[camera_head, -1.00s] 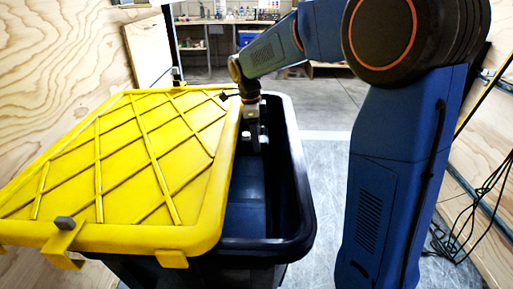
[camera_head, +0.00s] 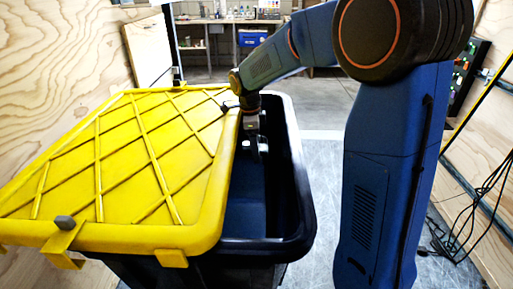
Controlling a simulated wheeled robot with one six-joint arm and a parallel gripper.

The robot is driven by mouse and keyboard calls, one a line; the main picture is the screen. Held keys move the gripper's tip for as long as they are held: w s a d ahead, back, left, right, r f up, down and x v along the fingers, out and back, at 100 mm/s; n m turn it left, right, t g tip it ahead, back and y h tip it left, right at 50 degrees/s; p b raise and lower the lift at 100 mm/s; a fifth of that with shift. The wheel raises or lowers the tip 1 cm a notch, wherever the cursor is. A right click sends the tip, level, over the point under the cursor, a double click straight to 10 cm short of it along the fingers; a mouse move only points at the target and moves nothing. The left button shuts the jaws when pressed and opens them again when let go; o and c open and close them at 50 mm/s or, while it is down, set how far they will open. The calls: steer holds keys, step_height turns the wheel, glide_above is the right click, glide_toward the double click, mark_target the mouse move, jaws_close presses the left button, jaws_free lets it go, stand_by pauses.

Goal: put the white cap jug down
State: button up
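My gripper (camera_head: 253,148) points down inside the open right part of a black tote (camera_head: 305,215), near its far end. A small white spot (camera_head: 246,144) shows at the gripper, and it may be the white cap of the jug. The jug's body cannot be made out against the dark inside of the tote. The fingers are small and dark, so I cannot tell whether they are open or shut on something.
A yellow ribbed lid (camera_head: 120,165) covers the left part of the tote, its edge close beside my gripper. The tote's near right inside looks empty. Plywood walls (camera_head: 60,40) stand on both sides. Black cables (camera_head: 465,215) hang at the right. A workbench (camera_head: 205,55) stands far back.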

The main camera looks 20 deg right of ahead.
steer(key=r, duration=0.4)
steer(key=a+r, duration=0.1)
steer(key=r, duration=0.7)
steer(key=shift+w+a+r, duration=0.1)
steer(key=shift+w+a, duration=0.1)
steer(key=shift+s, duration=0.1)
